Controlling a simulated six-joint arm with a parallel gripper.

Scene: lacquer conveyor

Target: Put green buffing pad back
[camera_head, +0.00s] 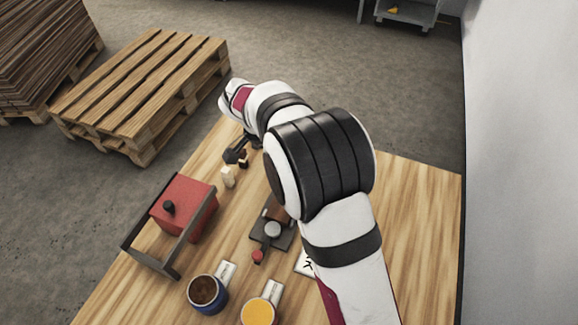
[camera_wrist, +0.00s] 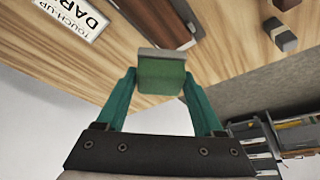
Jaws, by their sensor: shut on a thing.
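The green buffing pad (camera_wrist: 161,77) is a small green block with a grey strip along its far edge. In the wrist view it sits between the teal fingers of my gripper (camera_wrist: 160,84), which is shut on it. Wooden tabletop shows beyond the pad. I cannot make out the pad in that view. The pad's place is not clearly identifiable in either view.
A red box (camera_head: 186,205) with a dark frame stands at the table's left edge. A light block (camera_head: 228,177) stands near my gripper. A dark fixture (camera_head: 272,232), a blue can (camera_head: 206,293) and a yellow-filled can (camera_head: 258,312) are nearer. A pallet (camera_head: 145,90) lies beyond.

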